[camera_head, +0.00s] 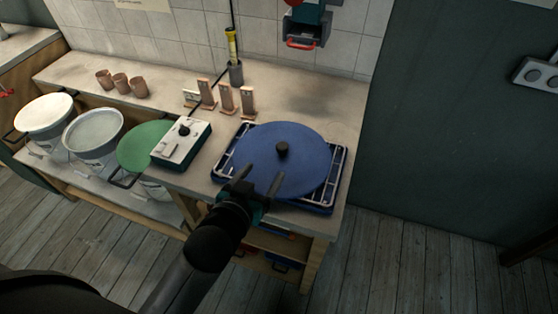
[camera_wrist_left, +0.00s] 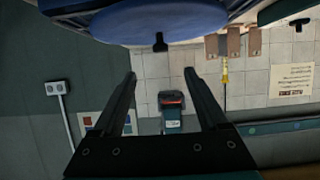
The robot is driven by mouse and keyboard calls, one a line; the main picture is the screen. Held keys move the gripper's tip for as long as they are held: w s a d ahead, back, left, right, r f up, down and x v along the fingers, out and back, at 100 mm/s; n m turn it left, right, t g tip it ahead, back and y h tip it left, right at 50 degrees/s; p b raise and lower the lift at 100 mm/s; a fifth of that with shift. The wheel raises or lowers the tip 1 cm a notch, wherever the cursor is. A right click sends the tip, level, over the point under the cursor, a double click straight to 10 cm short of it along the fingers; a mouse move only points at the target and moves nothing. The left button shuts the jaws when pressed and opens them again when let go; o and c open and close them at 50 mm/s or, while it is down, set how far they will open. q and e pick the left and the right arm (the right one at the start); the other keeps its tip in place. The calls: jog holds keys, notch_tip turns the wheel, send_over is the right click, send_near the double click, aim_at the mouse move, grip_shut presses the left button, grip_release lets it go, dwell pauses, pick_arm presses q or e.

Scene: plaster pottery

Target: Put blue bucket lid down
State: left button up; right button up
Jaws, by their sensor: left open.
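The blue bucket lid (camera_head: 300,167) is a round disc with a dark knob (camera_head: 282,149) at its middle. It lies about flat over a dark blue tray with a metal rack (camera_head: 337,165) at the right end of the worktop. In the left wrist view the lid (camera_wrist_left: 165,22) fills the top edge, its knob hanging down in that picture. My left gripper (camera_head: 263,178) is at the lid's front edge in the head view, fingers apart with nothing between them. Its fingers (camera_wrist_left: 160,75) also show spread in the wrist view. My right gripper is not seen.
A control box with a black dial (camera_head: 181,144) stands left of the tray. A green-lidded bucket (camera_head: 145,146), a grey-topped bucket (camera_head: 93,130) and a white-topped bucket (camera_head: 44,113) stand further left. Wooden blocks (camera_head: 227,98) and brown cups (camera_head: 121,83) stand behind.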

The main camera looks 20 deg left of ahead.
aim_at(281, 149)
pick_arm(q)
jog(key=b+x, duration=0.1)
jog(key=x, duration=0.8)
jog(key=shift+b+x, duration=0.5)
jog(key=shift+x, duration=2.45)
jog(key=shift+c, duration=0.2)
grip_shut()
